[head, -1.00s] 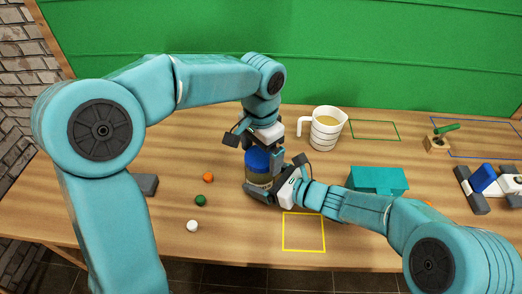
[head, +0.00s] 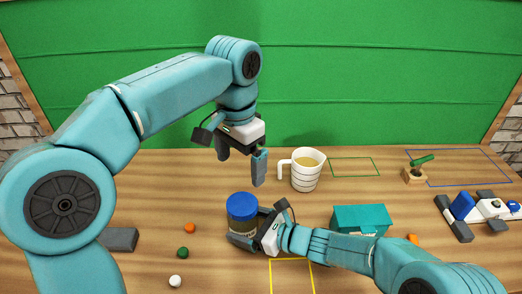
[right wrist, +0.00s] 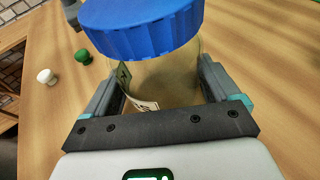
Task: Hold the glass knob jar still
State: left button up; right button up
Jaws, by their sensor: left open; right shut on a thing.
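The glass knob jar (head: 242,214) stands upright on the wooden table with its blue lid on. In the right wrist view the jar (right wrist: 165,78) sits between the two fingers, its ribbed blue lid (right wrist: 140,25) above them. My right gripper (head: 250,240) is shut on the jar's glass body, low down, from the right. My left gripper (head: 241,168) is open and empty in the air above the jar, clear of the lid. The jar's lower part is partly hidden by the right gripper.
A teal box (head: 361,220) is right, and a yellow outline (head: 292,262) is in front.

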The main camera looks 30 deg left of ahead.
jog(key=o, duration=0.8)
jog(key=shift+c, duration=0.2)
jog(key=shift+r, duration=0.15)
jog(key=shift+r+p, duration=0.4)
jog(key=shift+r, duration=0.25)
